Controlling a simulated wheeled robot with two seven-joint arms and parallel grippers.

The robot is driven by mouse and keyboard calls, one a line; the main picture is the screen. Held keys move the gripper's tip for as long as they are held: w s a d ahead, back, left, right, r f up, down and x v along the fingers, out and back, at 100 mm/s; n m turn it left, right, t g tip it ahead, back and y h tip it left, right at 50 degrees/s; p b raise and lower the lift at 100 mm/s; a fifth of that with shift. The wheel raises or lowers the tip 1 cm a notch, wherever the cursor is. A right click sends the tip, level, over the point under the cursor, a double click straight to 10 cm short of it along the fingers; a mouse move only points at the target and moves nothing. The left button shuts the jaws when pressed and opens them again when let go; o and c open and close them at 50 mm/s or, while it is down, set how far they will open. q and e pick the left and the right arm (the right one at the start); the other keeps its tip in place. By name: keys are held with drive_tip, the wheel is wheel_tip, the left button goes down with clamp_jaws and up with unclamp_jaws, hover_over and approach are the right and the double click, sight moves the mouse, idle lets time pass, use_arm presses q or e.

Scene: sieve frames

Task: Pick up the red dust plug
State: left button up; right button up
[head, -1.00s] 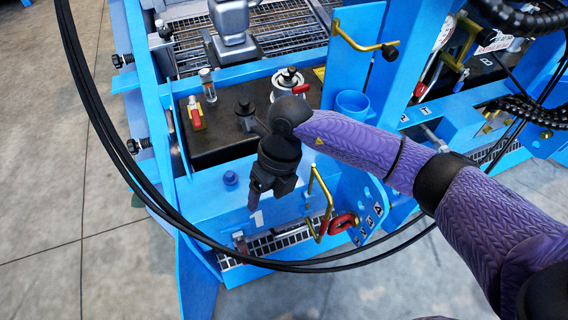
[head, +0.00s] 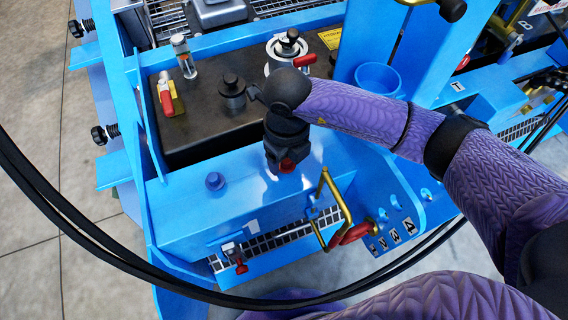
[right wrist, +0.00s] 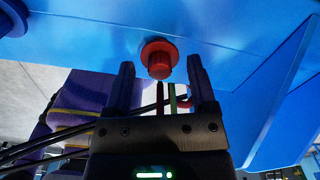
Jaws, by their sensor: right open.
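The red dust plug (right wrist: 159,58) sits on a blue surface in the right wrist view, with a round flange and a shorter knob. In the head view the red plug (head: 288,166) shows just below my right gripper (head: 284,148), partly covered by it. My right gripper (right wrist: 161,68) is open. Its two dark fingers stand left and right of the plug in the picture, with gaps on both sides. I cannot tell how deep the plug is between them. My left gripper is not in view.
A blue cap (head: 214,181) stands on the blue frame to the left. A yellow-brass handle (head: 332,208) with a red part is close on the right. A black tank top (head: 205,125) with fittings lies behind. Black cables (head: 75,235) arc across the front.

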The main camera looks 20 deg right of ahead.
drive_tip(key=shift+f, duration=0.1)
clamp_jaws()
idle(0.3)
